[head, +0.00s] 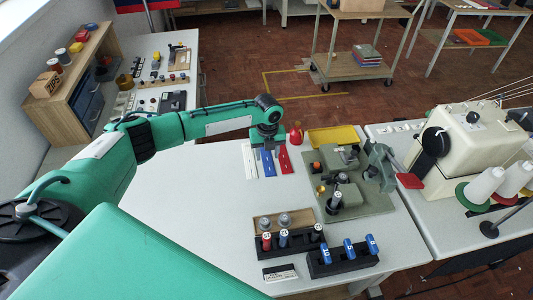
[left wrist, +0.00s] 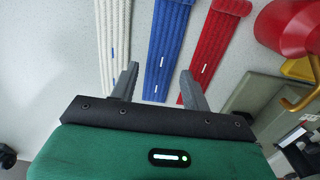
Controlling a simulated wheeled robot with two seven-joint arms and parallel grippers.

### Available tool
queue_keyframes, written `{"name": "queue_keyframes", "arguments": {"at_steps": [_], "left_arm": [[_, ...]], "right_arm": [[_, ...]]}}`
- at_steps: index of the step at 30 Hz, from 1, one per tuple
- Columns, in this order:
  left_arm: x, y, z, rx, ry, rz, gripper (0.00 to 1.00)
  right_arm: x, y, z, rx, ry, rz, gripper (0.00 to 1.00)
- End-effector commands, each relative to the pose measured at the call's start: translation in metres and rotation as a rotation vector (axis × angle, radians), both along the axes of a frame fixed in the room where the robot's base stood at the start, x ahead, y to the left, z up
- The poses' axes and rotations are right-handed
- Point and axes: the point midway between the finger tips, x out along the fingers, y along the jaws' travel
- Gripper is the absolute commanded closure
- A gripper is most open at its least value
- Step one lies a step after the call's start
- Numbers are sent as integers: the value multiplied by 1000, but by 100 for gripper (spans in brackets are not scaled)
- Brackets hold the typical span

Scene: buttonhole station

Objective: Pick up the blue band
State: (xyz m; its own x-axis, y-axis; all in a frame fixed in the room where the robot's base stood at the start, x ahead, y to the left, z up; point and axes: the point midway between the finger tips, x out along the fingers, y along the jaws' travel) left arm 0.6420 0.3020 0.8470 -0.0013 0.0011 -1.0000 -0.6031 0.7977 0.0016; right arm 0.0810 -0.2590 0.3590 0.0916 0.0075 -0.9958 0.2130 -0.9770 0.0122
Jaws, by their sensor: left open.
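The blue band (left wrist: 168,50) lies flat on the table between a white band (left wrist: 112,45) and a red band (left wrist: 215,45) in the left wrist view. In the head view the blue band (head: 268,163) shows just below my left gripper (head: 267,146). My left gripper is open, pointing down, with its two fingertips (left wrist: 158,80) on either side of the blue band's line in the left wrist view. Its fingers hold nothing. The height of the fingertips above the band is hard to tell. My right gripper is not in view.
A red rounded object (head: 296,134) stands right of the bands, near a yellow tray (head: 333,136). A grey-green fixture base (head: 365,195) is to the right. Black racks with blue-capped tools (head: 347,249) stand at the front. The table left of the bands is clear.

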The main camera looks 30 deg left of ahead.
Motion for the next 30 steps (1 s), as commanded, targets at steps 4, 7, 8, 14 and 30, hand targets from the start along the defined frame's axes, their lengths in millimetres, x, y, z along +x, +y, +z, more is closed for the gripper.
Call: {"name": "queue_keyframes", "arguments": {"at_steps": [4,7,8,14,30], "left_arm": [[0,-1,-13,-1,-1,-1,53],[0,-1,-15,0,-1,-1,53],[0,-1,-15,-1,-2,-1,53],[0,-1,-15,0,-1,-1,70],[1,-1,-5,-2,-3,-1,86]], "right_arm": [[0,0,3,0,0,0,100],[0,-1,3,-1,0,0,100],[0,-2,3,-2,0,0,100],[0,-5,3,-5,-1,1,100],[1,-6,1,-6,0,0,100]]}}
